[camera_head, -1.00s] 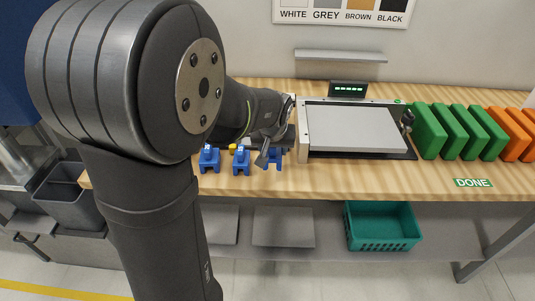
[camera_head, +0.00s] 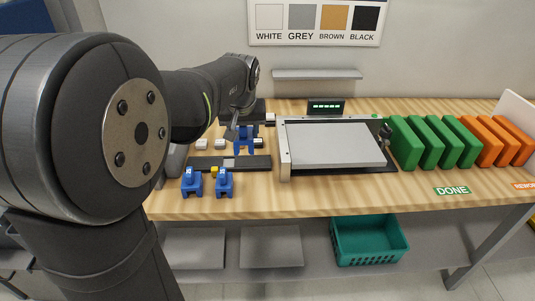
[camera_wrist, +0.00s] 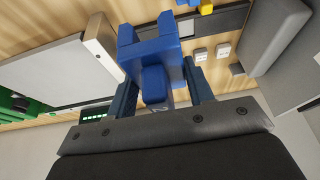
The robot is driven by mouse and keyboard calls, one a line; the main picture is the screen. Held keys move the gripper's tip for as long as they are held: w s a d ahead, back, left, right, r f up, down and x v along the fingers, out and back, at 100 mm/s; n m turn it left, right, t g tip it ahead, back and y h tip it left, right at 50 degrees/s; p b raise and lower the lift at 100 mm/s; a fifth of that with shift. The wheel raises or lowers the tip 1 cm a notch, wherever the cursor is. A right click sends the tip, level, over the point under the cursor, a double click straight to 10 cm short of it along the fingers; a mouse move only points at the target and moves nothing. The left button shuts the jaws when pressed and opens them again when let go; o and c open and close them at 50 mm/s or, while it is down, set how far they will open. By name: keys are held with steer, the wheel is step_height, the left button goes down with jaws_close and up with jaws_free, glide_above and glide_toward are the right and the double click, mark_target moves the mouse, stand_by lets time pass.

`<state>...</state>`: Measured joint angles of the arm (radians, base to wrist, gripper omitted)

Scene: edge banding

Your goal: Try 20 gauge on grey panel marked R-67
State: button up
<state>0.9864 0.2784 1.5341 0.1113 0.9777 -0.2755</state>
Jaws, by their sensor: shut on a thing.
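My gripper (camera_head: 237,127) is shut on a blue gauge (camera_head: 243,143), held above the bench behind the dark strip. In the wrist view, my gripper (camera_wrist: 158,82) has a finger on each side of the blue gauge (camera_wrist: 150,52), whose forked end points away; its number is not readable. Two more blue gauges, a left one (camera_head: 191,182) and a right one (camera_head: 224,184), stand at the front of the bench, their marks too small to read. A grey panel (camera_head: 335,144) lies flat in a framed fixture right of my gripper; no R-67 mark is legible on it.
The fixture's raised left rail (camera_head: 284,152) is close to the held gauge. A dark strip (camera_head: 245,164) and a small yellow piece (camera_head: 214,171) lie behind the standing gauges. Green panels (camera_head: 432,141) and orange panels (camera_head: 503,140) stand at right. The bench front near DONE (camera_head: 452,190) is clear.

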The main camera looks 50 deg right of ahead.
steer(key=w+a+r, duration=0.6)
steer(key=w+a, duration=0.2)
steer(key=w, duration=0.4)
steer(key=w+a+r, duration=0.6)
steer(key=w+a, duration=0.2)
steer(key=w, duration=0.4)
steer(key=shift+w+d+f, duration=0.1)
steer(key=shift+f, duration=1.5)
steer(key=shift+w+d+f, duration=0.1)
steer(key=shift+f, duration=1.45)
steer(key=shift+f, duration=0.7)
steer(key=o, duration=1.1)
steer(key=shift+r, duration=0.1)
steer(key=shift+r, duration=3.95)
